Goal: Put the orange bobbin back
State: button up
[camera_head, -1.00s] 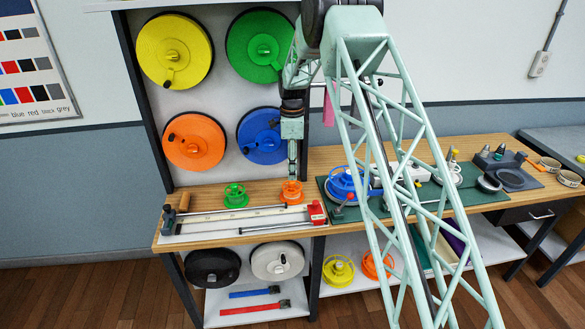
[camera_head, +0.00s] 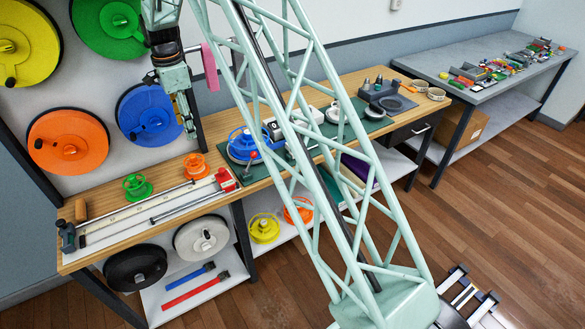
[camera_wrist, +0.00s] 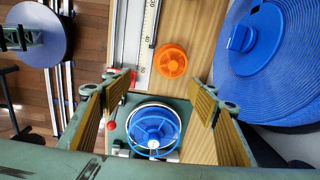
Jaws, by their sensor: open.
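A small orange bobbin (camera_head: 195,166) sits on the wooden bench beside a green bobbin (camera_head: 137,187). The orange bobbin also shows in the wrist view (camera_wrist: 170,61), beyond the fingertips and beside a ruled rail. My gripper (camera_head: 188,128) is open and empty, hanging above the bench over the orange bobbin's spot and apart from it. In the wrist view my gripper's fingers (camera_wrist: 164,86) are spread wide, with a blue bobbin on a winder (camera_wrist: 153,125) seen between them. A second orange bobbin (camera_head: 298,211) lies on the lower shelf next to a yellow one (camera_head: 264,228).
Large yellow (camera_head: 22,45), green (camera_head: 108,25), orange (camera_head: 68,141) and blue (camera_head: 149,115) reels hang on the wall panel close to my gripper. A measuring rail (camera_head: 140,215) runs along the bench front. The blue winder (camera_head: 243,146) stands right of the orange bobbin.

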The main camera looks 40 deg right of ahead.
jog(key=s+r+n+t, duration=0.2)
jog(key=s+r+n, duration=0.7)
jog(key=s+r, duration=1.95)
jog(key=s+f+n+t, duration=0.1)
jog(key=s+n, duration=0.8)
jog(key=s, duration=2.7)
jog(key=shift+f, duration=0.15)
jog(key=shift+w+a, duration=0.1)
notch_tip(320, 180, down, 8)
jog(key=b, duration=0.8)
jog(key=shift+f+t+b, duration=0.15)
jog(key=shift+t+b, duration=0.15)
jog(key=shift+b, duration=0.05)
